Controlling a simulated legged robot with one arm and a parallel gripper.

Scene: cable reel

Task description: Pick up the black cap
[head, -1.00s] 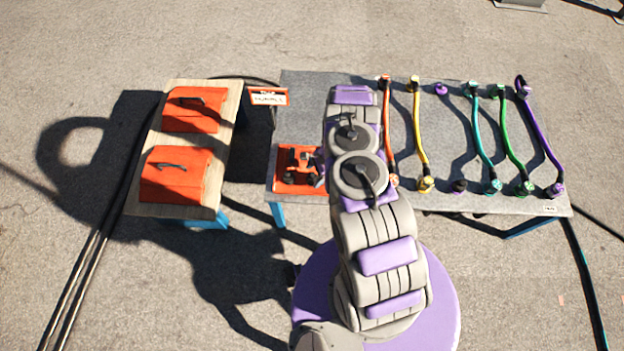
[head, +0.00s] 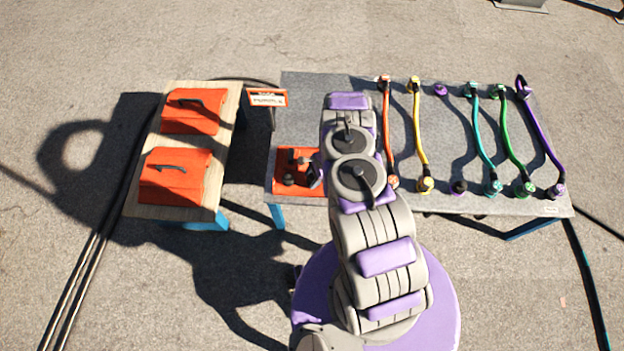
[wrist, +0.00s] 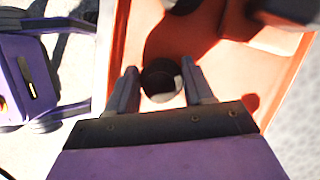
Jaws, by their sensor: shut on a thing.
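The black cap (wrist: 161,80) is round and dark with a pale glint, and sits between my two fingers in the wrist view. My gripper (wrist: 162,86) is shut on it, one finger at each side. Below it is the orange tray (wrist: 130,165), which also shows in the head view (head: 280,187) at the left end of the grey table. In the head view my arm covers the tray's right part, and only an edge of my gripper (head: 316,173) shows. Whether the cap touches the tray is unclear.
Orange, yellow, teal, green and purple cables lie across the grey table (head: 300,100) to the right. A wooden table (head: 150,208) with two orange boxes stands to the left, with a gap between the tables.

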